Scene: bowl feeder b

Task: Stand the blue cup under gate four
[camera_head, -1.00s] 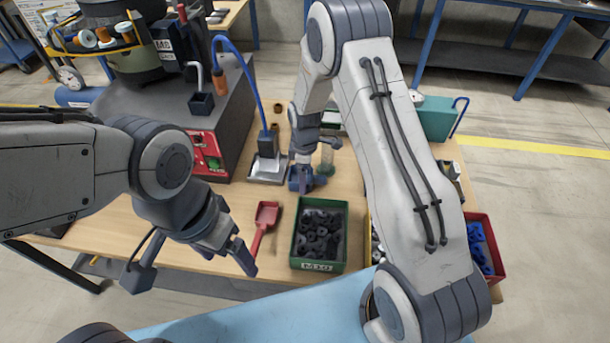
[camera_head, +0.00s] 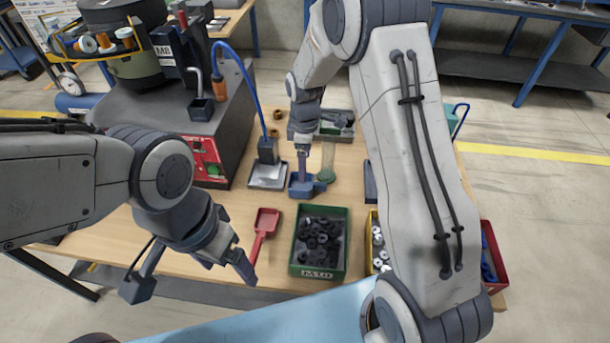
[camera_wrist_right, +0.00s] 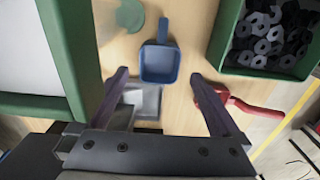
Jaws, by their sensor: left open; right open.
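The blue cup (camera_head: 305,189), square with a handle, stands on the wooden table behind the green bin. It also shows in the right wrist view (camera_wrist_right: 159,64), in line with the gap between my right fingers and not gripped. My right gripper (camera_head: 303,168) is open and points down at the cup; whether a finger touches it I cannot tell. My left gripper (camera_head: 228,262) is open and empty, near the table's front edge. I cannot make out gate four by any number. A small dark cup (camera_head: 201,108) sits under a spout of the feeder (camera_head: 125,40).
A red scoop (camera_head: 264,228) lies left of the green bin (camera_head: 347,262) of dark nuts. A metal plate (camera_head: 266,181) with a blue-hosed fixture stands left of the blue cup. A clear green-based cylinder (camera_head: 327,165) stands close behind it. A yellow bin (camera_head: 375,228) is partly hidden by my right arm.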

